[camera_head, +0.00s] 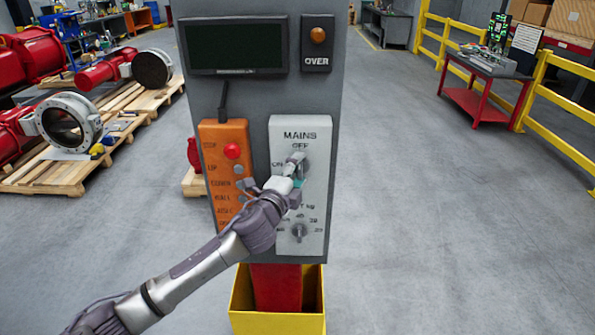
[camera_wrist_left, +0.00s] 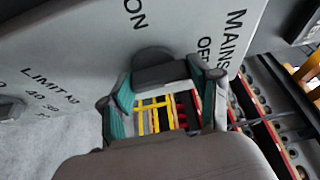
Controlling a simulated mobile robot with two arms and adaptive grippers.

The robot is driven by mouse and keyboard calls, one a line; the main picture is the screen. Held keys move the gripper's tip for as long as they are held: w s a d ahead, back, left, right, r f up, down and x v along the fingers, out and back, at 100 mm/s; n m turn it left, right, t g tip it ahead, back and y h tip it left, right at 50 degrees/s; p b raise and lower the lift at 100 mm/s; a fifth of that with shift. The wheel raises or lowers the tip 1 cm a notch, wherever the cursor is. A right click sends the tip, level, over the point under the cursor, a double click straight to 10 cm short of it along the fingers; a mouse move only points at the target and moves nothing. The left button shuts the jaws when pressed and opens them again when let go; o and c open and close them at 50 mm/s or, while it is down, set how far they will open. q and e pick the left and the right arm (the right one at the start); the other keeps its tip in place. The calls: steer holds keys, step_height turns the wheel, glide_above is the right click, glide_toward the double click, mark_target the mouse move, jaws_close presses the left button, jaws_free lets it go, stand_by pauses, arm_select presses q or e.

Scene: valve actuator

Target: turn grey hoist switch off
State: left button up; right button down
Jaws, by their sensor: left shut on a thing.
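The grey hoist switch (camera_head: 301,160) is on the light grey MAINS panel (camera_head: 316,135), below the word OFF and beside the word ON. My left gripper (camera_head: 294,174) reaches it from the lower left and is shut on it, hiding much of the knob. In the left wrist view, the dark grey switch (camera_wrist_left: 153,60) sits between the two teal-padded fingers of my left gripper (camera_wrist_left: 162,83). The words ON and OFF are on the panel beside it. The knob's exact angle is hard to tell. My right gripper is not in view.
An orange button panel (camera_head: 211,134) stands left of the MAINS panel, and a lower LIMIT dial (camera_head: 299,232) is below the switch. A dark screen (camera_head: 236,45) and an OVER lamp (camera_head: 317,37) are above.

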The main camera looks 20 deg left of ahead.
arm_select(q)
steer(key=shift+f, duration=0.1)
steer(key=o, duration=1.1)
steer(key=shift+o, duration=0.2)
steer(key=shift+s, duration=0.1)
steer(key=shift+s, duration=0.3)
steer(key=s+a, duration=0.1)
steer(key=s, duration=1)
steer(key=shift+a, duration=0.15)
steer(key=shift+s+f, duration=0.1)
